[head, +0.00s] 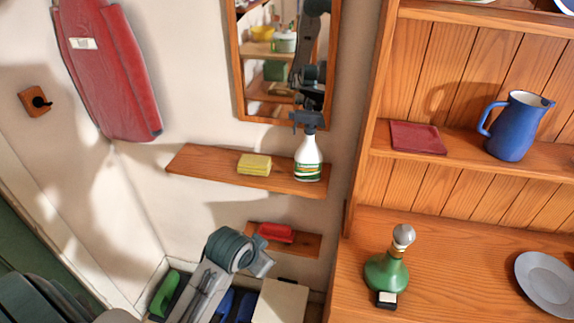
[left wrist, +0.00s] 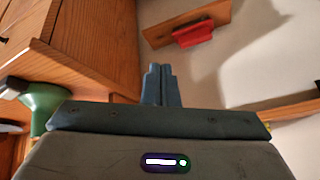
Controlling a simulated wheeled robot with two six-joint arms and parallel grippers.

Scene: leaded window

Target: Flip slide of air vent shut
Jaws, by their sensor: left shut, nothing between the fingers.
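I see no air vent and no slide in either view. My left gripper (left wrist: 161,85) is shut and empty, with its two fingers side by side in the left wrist view. In the head view my left arm comes up from the bottom, and its wrist is below the small lower shelf. The gripper is apart from the shelf and the wall. My right gripper is not in view.
A small shelf (head: 307,243) holds a red item (head: 275,232). A longer shelf (head: 210,165) holds a yellow sponge (head: 254,164) and a spray bottle (head: 308,160). The dresser (head: 450,240) with a green bottle (head: 386,273) stands right. A mirror (head: 240,75) hangs above.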

